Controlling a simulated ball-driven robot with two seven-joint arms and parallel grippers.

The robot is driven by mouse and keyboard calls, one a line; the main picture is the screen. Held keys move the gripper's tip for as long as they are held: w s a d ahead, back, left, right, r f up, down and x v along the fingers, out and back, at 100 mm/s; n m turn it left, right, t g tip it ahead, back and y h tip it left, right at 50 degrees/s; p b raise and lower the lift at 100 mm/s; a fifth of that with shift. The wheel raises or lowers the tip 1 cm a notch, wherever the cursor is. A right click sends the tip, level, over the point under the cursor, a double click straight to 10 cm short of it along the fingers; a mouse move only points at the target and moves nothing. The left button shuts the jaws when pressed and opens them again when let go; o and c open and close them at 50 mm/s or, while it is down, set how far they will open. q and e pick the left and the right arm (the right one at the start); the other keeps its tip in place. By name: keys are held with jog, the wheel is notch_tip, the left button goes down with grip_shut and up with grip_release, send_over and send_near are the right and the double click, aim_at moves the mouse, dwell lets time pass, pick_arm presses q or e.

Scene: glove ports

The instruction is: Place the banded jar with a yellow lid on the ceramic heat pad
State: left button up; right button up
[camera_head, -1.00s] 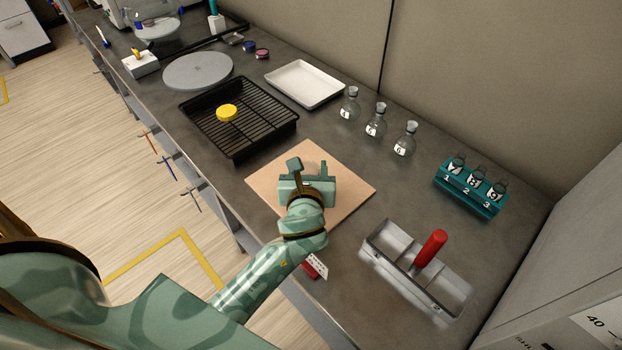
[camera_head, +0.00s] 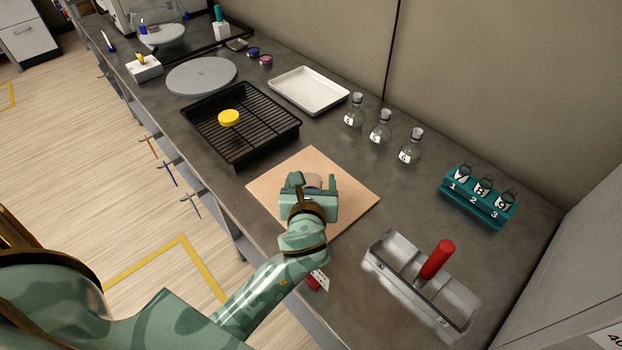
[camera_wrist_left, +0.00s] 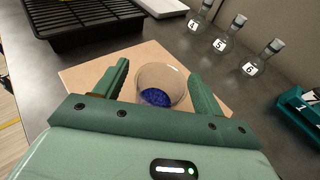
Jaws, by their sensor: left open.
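A yellow round lid (camera_head: 229,118) lies on the black wire rack; no jar body or bands can be made out there. My left gripper (camera_head: 312,182) is over the tan square board (camera_head: 348,193), its fingers open. In the left wrist view an uncovered clear glass vessel (camera_wrist_left: 160,78) with blue grains in it stands on the board between the fingers (camera_wrist_left: 158,70), with no grip visible. The head view mostly hides it behind the gripper. A grey round slab (camera_head: 202,75) lies beyond the rack; I cannot tell which flat piece is the ceramic pad. My right gripper is not in view.
The black rack tray (camera_head: 240,160) is beyond the board. A white tray (camera_head: 308,90), several round flasks (camera_head: 380,130) and a teal numbered rack (camera_head: 478,198) stand along the wall side. A metal caddy with a red handle (camera_head: 436,260) stands at the right.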

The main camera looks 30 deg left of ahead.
pick_arm(q)
jog(key=p+v, duration=0.2)
jog(key=v, duration=0.9)
jog(key=shift+r, duration=0.15)
jog(key=shift+s, duration=0.1)
dwell(0.4)
